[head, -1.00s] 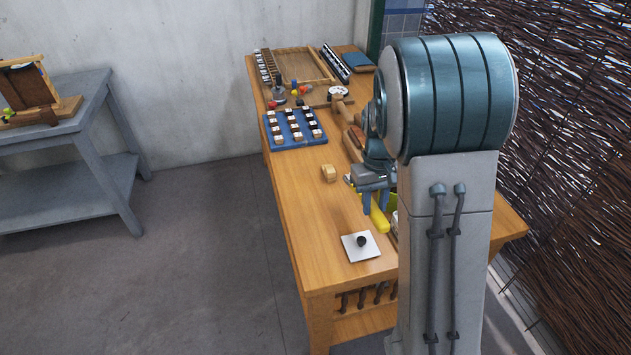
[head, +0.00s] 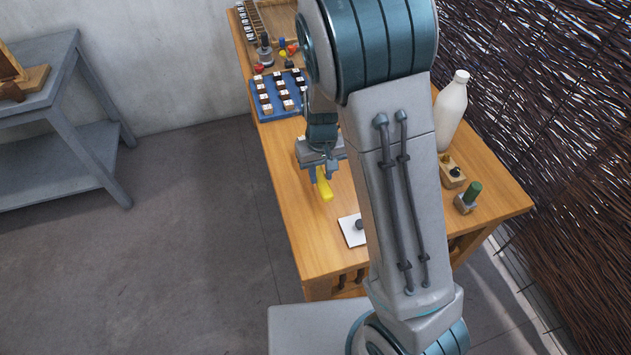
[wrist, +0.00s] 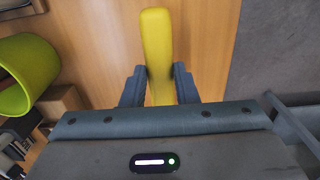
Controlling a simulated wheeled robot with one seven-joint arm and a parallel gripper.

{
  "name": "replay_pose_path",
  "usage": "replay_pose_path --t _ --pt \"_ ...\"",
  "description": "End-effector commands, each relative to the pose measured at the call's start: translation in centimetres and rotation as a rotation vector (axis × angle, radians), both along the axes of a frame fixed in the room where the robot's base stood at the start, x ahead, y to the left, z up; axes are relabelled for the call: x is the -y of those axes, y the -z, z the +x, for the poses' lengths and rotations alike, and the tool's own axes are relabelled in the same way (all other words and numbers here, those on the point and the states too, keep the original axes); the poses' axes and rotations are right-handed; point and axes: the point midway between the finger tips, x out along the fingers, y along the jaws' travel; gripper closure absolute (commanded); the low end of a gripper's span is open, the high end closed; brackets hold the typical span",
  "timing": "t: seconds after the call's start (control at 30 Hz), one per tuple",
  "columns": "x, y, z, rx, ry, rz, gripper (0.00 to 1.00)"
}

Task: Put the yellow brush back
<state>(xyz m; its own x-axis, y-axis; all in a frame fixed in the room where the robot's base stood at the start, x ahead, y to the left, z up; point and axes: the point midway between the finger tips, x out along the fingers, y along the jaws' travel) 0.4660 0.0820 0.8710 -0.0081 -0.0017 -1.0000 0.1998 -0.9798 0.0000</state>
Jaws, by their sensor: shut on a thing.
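The yellow brush (head: 326,190) is held by my gripper (head: 318,174) near the table's left edge in the head view. In the wrist view, the brush (wrist: 157,45) stands out between the two fingers of my gripper (wrist: 159,78), which are shut on it. Its lower end is hidden by the gripper body. A yellow-green cup (wrist: 25,75) shows at the left of the wrist view, apart from the brush; my arm hides that area in the head view.
The wooden table (head: 290,215) has a blue tray (head: 262,110) of small blocks behind my gripper. A white card (head: 350,231) with a dark knob lies in front. A white bottle (head: 451,110) and a green-topped item (head: 471,195) stand right.

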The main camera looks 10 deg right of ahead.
Motion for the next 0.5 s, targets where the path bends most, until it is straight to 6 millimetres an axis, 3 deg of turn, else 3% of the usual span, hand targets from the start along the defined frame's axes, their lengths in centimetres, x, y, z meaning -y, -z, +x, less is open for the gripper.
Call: replay_pose_path --t 0.1,0.27,0.5 --pt "-1.1 0.6 -0.1 0.0 0.0 -0.001 0.96" --pt "-1.3 1.6 -0.1 -0.001 0.002 -0.001 0.96" --pt "-1.3 4.6 -0.1 -0.002 0.003 -0.001 0.96"
